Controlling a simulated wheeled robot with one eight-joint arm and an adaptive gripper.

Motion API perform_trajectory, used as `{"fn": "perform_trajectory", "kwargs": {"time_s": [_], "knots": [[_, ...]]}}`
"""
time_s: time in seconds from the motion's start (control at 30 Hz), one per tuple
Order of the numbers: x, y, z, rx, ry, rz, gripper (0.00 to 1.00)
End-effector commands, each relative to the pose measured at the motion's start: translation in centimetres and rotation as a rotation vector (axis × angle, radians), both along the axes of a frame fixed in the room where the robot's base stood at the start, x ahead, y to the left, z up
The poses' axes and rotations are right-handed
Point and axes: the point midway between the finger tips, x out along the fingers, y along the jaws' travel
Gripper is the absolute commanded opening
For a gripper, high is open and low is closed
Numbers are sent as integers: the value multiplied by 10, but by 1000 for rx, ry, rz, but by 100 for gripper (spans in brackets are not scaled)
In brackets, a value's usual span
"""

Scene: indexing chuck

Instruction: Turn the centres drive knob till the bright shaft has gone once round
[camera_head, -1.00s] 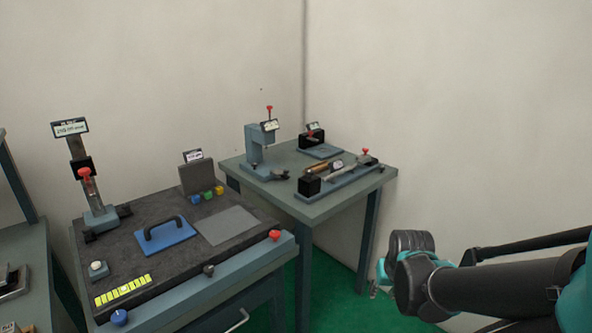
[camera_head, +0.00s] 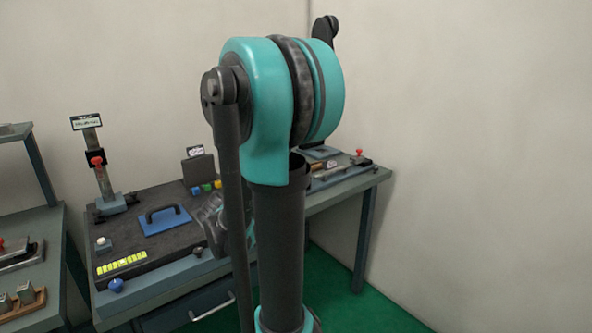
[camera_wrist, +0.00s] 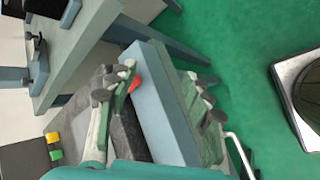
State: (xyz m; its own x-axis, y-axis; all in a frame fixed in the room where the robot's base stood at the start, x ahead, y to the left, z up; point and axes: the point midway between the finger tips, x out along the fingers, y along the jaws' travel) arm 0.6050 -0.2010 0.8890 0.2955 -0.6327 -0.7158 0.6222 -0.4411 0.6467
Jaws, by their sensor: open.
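The bench centres (camera_head: 345,171) stand on the right table, partly hidden behind my arm in the head view. A bright shaft shows along them, with a red knob (camera_head: 358,152) near their right end. Their left end is hidden, and I cannot tell which part is the drive knob. My gripper (camera_wrist: 160,98) is open and empty in the wrist view, its fingers over the front edge of the dark bench. In the head view it shows in part left of my arm (camera_head: 212,215), well to the left of the centres.
The left bench holds a blue plate with a handle (camera_head: 163,220), a gauge stand (camera_head: 100,165), coloured blocks (camera_head: 206,187) and a blue knob (camera_head: 116,285). Green floor (camera_head: 350,305) is clear at the right.

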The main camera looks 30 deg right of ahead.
Motion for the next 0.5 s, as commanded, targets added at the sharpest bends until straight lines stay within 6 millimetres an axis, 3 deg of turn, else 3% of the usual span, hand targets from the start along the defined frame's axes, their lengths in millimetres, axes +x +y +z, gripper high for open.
{"fn": "perform_trajectory", "kwargs": {"time_s": [0.2,0.33,0.5], "knots": [[65,-62,47,-491,325,195,51],[94,-83,73,-734,535,252,51],[118,-93,95,-934,741,275,51]]}}
